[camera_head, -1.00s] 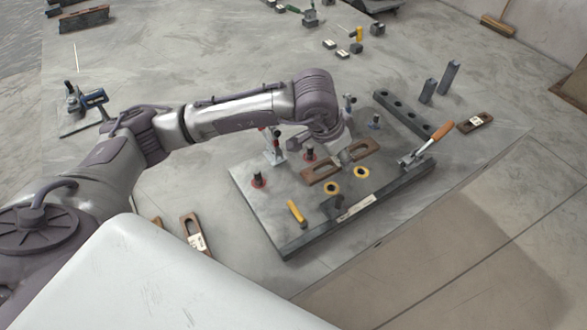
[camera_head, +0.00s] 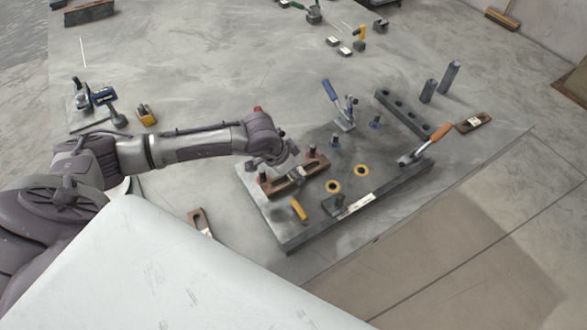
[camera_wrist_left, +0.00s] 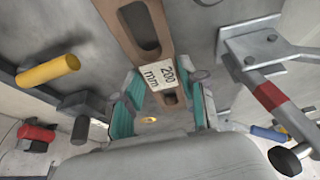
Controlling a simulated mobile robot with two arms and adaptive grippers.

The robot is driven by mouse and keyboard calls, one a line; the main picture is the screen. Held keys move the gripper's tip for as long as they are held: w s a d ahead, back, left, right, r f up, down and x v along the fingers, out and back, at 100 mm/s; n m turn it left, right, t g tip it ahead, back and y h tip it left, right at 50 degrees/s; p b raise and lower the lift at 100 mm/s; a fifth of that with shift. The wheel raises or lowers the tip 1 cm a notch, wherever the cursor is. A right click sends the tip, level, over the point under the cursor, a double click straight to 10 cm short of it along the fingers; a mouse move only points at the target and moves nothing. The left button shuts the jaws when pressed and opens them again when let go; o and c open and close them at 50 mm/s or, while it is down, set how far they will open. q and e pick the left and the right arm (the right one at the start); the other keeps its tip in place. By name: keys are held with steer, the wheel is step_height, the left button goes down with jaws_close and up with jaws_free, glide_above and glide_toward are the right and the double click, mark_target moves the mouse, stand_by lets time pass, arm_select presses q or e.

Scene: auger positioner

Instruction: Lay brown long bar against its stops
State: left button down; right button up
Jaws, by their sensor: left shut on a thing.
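The brown long bar (camera_head: 313,180) is in my left gripper (camera_head: 292,169), over the left part of the dark fixture plate (camera_head: 289,232). In the left wrist view the bar (camera_wrist_left: 136,35) shows a "200 mm" label and slots. The teal-padded fingers of the left gripper (camera_wrist_left: 165,88) flank it. My right gripper is not in view.
A blue-handled clamp (camera_head: 340,108) stands behind the plate's middle and an orange-handled clamp (camera_head: 425,147) at its right. A yellow pin (camera_head: 298,209) and two yellow rings (camera_head: 333,186) are on the plate.

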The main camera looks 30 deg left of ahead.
arm_select(q)
steer(key=shift+f, duration=0.1)
steer(key=shift+f, duration=0.15)
steer(key=c, duration=0.7)
jaws_free()
steer(key=shift+o, duration=0.2)
steer(key=shift+s+a+r, duration=0.1)
steer(key=shift+r, duration=0.35)
steer(key=b+v, duration=0.2)
steer(key=v, duration=0.9)
steer(key=shift+s, duration=0.15)
